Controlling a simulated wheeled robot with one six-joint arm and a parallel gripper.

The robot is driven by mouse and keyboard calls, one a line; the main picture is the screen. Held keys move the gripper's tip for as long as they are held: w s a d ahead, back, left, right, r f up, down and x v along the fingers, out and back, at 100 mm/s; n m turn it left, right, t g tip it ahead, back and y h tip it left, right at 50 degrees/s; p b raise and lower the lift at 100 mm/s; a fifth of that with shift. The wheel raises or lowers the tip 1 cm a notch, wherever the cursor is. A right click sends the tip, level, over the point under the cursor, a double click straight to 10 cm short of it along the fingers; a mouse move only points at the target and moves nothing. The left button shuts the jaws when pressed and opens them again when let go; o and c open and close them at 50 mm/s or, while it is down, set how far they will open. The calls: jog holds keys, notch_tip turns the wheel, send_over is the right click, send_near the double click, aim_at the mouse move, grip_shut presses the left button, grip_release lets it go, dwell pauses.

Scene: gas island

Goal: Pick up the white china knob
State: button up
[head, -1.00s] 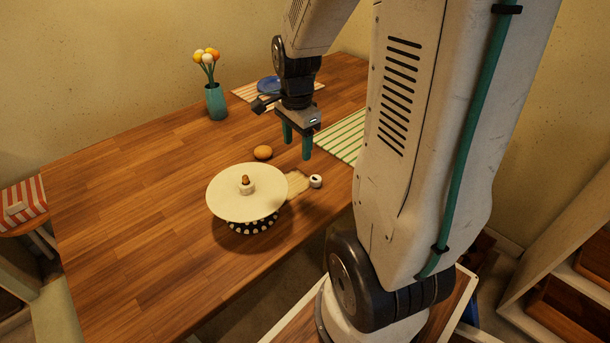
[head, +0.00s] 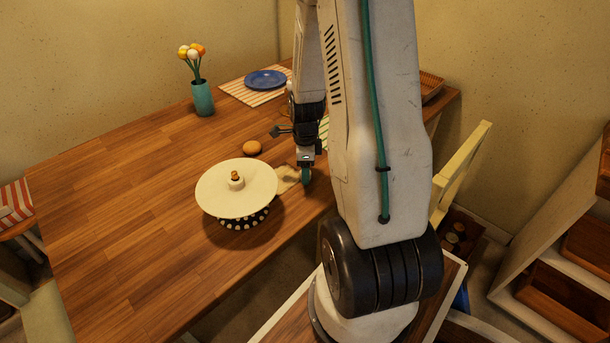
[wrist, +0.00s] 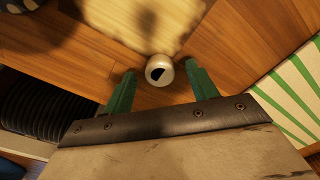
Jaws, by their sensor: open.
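My gripper (wrist: 162,76) is open, with one green finger on each side of the knob in that view. Gaps show between the knob and both fingers. In the head view my gripper (head: 306,177) points down, low over the table near its right edge, and hides the knob there. I cannot tell exactly how far the fingertips are above the tabletop.
A brown round bun (head: 252,148) lies behind. A teal vase (head: 203,98) and a blue plate (head: 265,80) stand farther back. The table's left is clear.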

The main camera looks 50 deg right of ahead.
jog(key=shift+f, duration=0.4)
jog(key=c, duration=1.1)
jog(key=shift+o, duration=0.2)
jog(key=shift+r, duration=0.1)
